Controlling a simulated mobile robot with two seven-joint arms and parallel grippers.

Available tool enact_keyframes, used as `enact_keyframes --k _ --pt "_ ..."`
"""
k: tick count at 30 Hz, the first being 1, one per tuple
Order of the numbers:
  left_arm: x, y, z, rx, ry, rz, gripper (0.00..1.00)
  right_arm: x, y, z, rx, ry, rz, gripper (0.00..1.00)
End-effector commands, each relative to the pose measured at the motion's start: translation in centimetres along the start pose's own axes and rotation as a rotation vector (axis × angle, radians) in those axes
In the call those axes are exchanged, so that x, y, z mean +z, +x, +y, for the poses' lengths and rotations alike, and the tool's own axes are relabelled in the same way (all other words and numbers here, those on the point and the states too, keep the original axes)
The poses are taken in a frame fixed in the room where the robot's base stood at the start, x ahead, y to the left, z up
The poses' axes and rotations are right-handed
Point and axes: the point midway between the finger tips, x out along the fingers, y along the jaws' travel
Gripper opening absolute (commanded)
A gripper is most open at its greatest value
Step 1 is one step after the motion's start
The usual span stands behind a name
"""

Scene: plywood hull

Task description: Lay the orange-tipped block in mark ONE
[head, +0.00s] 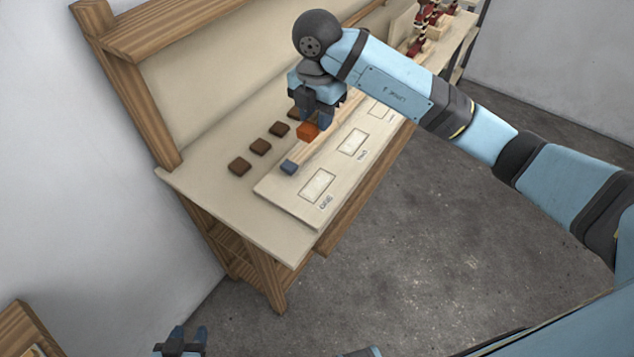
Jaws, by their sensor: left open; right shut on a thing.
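My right gripper (313,117) points down over the workbench, shut on an orange-ended block (307,132). Its fingers hide much of that block, and I cannot tell whether it touches the surface below. Mark ONE (318,186) is an empty outlined rectangle at the near end of a pale board (290,203), below and right of the held block. Mark TWO (353,142) is empty beyond it. A third outlined mark (379,109) is partly hidden by my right arm. My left gripper (182,341) is open at the bottom left, away from the bench.
A blue-grey end (289,167) of a pale wooden strip lies near mark ONE. Several dark brown squares (260,147) sit in a row on the bench left of the board. A wooden post (140,110) and shelf (185,22) stand at the back. Red-and-dark items (428,22) stand at the far end.

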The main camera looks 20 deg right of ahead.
Motion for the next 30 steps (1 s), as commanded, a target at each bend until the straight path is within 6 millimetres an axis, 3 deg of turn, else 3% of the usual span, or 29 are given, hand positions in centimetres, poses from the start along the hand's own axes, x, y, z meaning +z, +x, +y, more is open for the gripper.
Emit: enact_keyframes --k 15,25,30 --pt "-1.1 -0.7 0.1 0.001 0.001 0.0 0.43 -0.1 12.8 -0.1 -0.004 0.002 0.002 0.08" --pt "-1.2 -0.8 0.1 0.001 0.001 0.001 0.43 -0.1 15.9 -0.1 -0.003 0.001 0.001 0.08" --pt "-1.4 -0.9 0.1 0.001 0.001 0.0 0.43 -0.1 18.5 -0.1 -0.004 0.0 0.002 0.08"
